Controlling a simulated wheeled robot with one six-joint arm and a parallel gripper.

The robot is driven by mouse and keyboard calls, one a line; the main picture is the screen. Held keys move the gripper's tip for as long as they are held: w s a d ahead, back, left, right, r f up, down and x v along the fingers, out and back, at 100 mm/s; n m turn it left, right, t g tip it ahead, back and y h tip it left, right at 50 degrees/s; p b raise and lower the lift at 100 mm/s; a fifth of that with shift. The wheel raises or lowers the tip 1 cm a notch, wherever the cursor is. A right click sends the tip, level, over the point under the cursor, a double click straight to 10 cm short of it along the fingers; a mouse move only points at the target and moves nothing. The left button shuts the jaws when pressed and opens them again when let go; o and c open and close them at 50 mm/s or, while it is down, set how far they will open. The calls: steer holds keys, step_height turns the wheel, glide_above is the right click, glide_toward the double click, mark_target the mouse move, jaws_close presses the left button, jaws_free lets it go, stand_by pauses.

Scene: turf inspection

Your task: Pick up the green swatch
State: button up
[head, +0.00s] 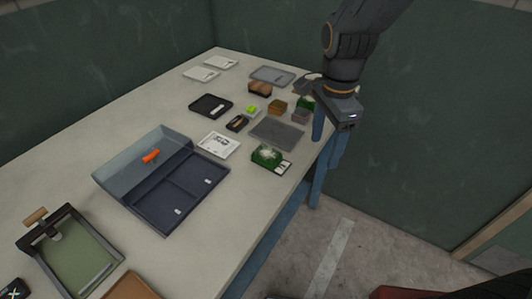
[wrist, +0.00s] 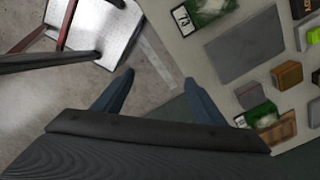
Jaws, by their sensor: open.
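Two green pieces with white labels lie on the table. One green swatch (head: 267,156) is near the table's right edge, and it shows at the top of the wrist view (wrist: 210,10). The other green piece (head: 306,103) is farther back, partly hidden beside my arm in the head view; it also shows in the wrist view (wrist: 262,114). I cannot tell which one the task names. My gripper (head: 327,152) is open and empty, pointing down beyond the table's right edge. In the wrist view its blue fingers (wrist: 158,77) are apart with only floor between them.
A grey mat (head: 276,132), small brown and grey blocks (head: 278,106), a lime-green block (head: 251,109) and a black tray (head: 210,105) crowd around the green pieces. A dark divided case (head: 142,207) stands nearer.

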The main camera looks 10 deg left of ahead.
mark_target(268, 154)
steer(key=a+m+p, duration=0.1)
steer(key=a+m, duration=0.2)
steer(key=a, duration=0.1)
steer(key=w+a+r+m+p, duration=0.1)
steer(key=a+m, duration=0.2)
steer(key=a, duration=0.2)
steer(key=a+r+m, duration=0.1)
steer(key=a+m, duration=0.2)
steer(key=a, duration=0.2)
steer(key=shift+w+a+r+m+p, duration=0.1)
steer(key=shift+w+r+m+p, duration=0.05)
steer(key=shift+m+p, duration=0.25)
steer(key=shift+a+f, duration=0.1)
steer(key=shift+f, duration=1)
steer(key=shift+d+f+p, duration=0.15)
steer(key=shift+f+p, duration=0.45)
steer(key=shift+f, duration=0.85)
steer(key=shift+d+f+p, duration=0.1)
steer(key=shift+f+p, duration=0.45)
steer(key=shift+f, duration=0.85)
steer(key=c, duration=1.1)
